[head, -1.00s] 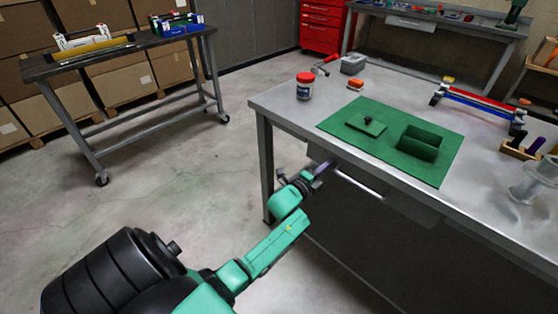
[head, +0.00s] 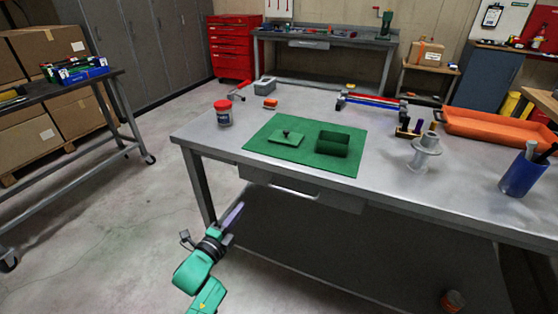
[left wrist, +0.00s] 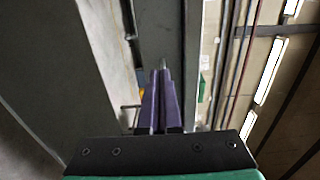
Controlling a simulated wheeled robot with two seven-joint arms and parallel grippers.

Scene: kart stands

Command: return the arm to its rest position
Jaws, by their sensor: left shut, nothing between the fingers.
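My left gripper (head: 232,214) is in front of the grey workbench (head: 225,145), below the level of its top and near its left front leg. Its purple fingers are closed together and hold nothing. In the left wrist view the fingers (left wrist: 160,95) also show pressed together, pointing away from the camera. My teal left arm comes up from the bottom of the head view. My right gripper is not in the head view.
On the workbench are a green mat (head: 258,150) with a green box (head: 333,144) and lid (head: 287,137), a red-capped jar (head: 224,117), a grey spool (head: 425,152), a blue cup (head: 522,178) and an orange tray (head: 490,126). A cart (head: 118,95) stands left; floor between is clear.

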